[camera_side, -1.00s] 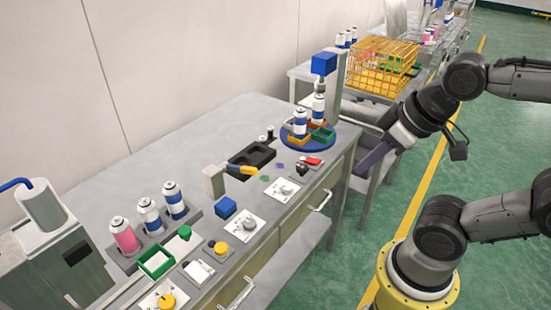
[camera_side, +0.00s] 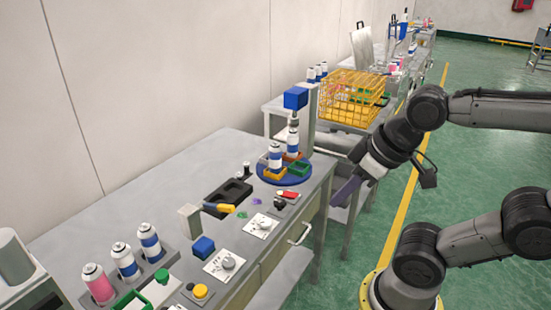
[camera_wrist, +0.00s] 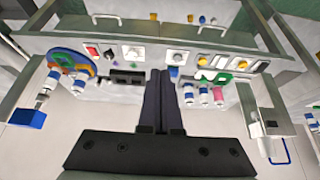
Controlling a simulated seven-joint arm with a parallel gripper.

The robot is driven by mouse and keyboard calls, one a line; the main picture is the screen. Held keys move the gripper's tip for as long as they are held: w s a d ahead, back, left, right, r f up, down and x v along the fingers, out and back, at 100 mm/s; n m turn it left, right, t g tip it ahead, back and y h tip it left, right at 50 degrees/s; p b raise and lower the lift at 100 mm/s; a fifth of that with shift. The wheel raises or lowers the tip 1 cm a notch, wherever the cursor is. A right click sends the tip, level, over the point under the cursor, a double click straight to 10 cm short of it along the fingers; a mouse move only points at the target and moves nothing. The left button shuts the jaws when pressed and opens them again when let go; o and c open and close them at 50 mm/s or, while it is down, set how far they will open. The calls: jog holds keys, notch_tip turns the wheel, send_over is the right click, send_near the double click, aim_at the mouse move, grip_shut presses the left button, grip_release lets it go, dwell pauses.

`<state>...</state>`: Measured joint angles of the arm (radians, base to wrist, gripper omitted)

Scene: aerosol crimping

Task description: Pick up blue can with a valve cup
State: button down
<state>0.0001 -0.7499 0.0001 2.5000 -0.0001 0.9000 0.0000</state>
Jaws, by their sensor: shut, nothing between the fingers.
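Two white cans with blue bands, a front one (camera_side: 275,158) and a rear one (camera_side: 293,142), stand upright on the blue turntable (camera_side: 262,172). Two more blue-banded cans (camera_side: 124,263) (camera_side: 150,243) stand in a grey rack beside a pink can (camera_side: 98,284). These rack cans also show right of my fingers in the wrist view (camera_wrist: 203,95). Valve cups on individual cans are too small to make out. My gripper (camera_side: 343,196) is shut and empty, off the table's right edge and apart from every can. Its dark fingers fill the middle of the wrist view (camera_wrist: 158,95).
A blue-headed press (camera_side: 296,98) stands over the rear turntable can. A black holder (camera_side: 225,195), a yellow-handled tool (camera_side: 226,208), a blue block (camera_side: 203,247) and knob panels (camera_side: 228,262) crowd the front. A yellow wire basket (camera_side: 330,105) stands behind. The table's left-rear surface is clear.

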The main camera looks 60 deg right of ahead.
jog(key=c, duration=1.6)
grip_release()
jog(key=shift+c, duration=0.8)
grip_release()
